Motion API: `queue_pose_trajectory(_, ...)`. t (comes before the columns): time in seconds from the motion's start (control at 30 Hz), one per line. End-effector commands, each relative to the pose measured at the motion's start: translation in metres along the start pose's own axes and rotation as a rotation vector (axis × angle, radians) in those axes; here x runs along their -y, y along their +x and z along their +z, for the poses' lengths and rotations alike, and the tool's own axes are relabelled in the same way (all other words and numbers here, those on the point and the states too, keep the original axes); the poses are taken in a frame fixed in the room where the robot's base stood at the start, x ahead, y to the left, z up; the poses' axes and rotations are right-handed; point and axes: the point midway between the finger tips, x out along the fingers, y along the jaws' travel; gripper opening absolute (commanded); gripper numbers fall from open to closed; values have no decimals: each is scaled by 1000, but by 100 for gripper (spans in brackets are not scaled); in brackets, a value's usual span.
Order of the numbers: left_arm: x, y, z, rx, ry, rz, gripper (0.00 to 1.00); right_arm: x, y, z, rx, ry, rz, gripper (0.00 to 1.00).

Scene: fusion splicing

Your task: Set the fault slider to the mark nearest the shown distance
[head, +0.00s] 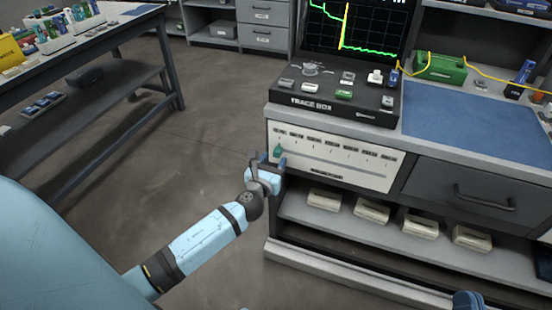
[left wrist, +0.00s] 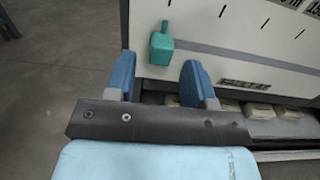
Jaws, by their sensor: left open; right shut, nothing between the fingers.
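A white slider panel (head: 330,158) with a row of labelled marks is on the bench front below the trace box (head: 335,100). Its green slider knob (head: 278,150) is at the left end of the slot, by the leftmost mark. The knob also shows in the left wrist view (left wrist: 160,48). My left gripper (head: 268,163) is open in front of the panel's left end. In the left wrist view its fingers (left wrist: 159,72) are apart, with the knob just beyond them. My right gripper (head: 467,300) barely shows at the bottom edge, shut. The screen's (head: 352,28) distance reading is cut off.
A grey drawer (head: 478,195) is right of the panel. A shelf below holds several pale boxes (head: 372,211). A blue mat (head: 470,124) and a green device (head: 440,68) with yellow cable are on the bench. Open floor lies to the left.

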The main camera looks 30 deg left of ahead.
Motion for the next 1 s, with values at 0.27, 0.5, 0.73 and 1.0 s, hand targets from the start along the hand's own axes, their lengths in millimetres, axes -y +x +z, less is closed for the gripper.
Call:
queue_pose_trajectory(0.27, 0, 23, -1, -1, -1, 0, 49, 3, 1, -5, -36, 7, -14, 0)
queue_pose_trajectory(0.5, 0, 24, -1, -2, -1, 0, 49, 5, 1, -7, -40, 10, -18, 0)
queue_pose_trajectory(0.73, 0, 24, 0, -1, 0, 0, 3, 5, 1, -7, -38, 10, -18, 0)
queue_pose_trajectory(1.0, 0, 24, 0, -1, 0, 0, 0, 4, 1, -7, -37, 8, -16, 0)
